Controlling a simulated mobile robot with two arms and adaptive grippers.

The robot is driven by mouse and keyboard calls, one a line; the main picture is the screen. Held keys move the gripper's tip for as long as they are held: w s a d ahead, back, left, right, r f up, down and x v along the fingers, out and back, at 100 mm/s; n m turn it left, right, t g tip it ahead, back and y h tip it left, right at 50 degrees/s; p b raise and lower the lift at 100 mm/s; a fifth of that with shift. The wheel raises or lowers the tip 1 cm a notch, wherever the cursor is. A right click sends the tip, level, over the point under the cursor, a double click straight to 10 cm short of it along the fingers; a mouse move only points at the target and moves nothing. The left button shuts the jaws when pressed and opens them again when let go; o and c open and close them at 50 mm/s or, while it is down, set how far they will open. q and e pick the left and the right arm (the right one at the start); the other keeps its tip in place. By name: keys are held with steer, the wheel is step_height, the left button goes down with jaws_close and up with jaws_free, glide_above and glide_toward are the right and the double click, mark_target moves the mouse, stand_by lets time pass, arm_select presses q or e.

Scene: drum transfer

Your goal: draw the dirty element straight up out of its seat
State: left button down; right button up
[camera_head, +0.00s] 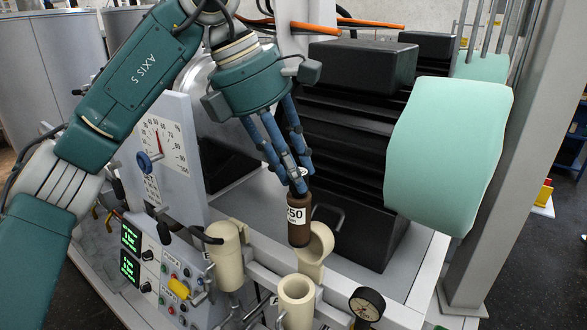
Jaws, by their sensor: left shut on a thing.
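The dirty element (298,222) is a brown cylinder with a white label on its side. It hangs nearly upright below my left gripper (299,184), whose blue fingers are shut on its top end. Its lower end shows beside the rim of a cream open housing (318,246); I cannot tell whether the bottom is fully clear of it. A second cream cup (296,292) stands in front with its mouth open. My right gripper is not in view.
A cream canister (226,256) with a hose stands left of the cups. A pressure gauge (367,305) is at front right. A black ribbed block (350,140) stands close behind the element. A control panel (165,270) and a dial plate (160,148) are to the left.

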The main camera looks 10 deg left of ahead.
arm_select(q)
steer(key=shift+r+p, duration=3.9)
steer(key=shift+r, duration=0.75)
steer(key=shift+f, duration=0.15)
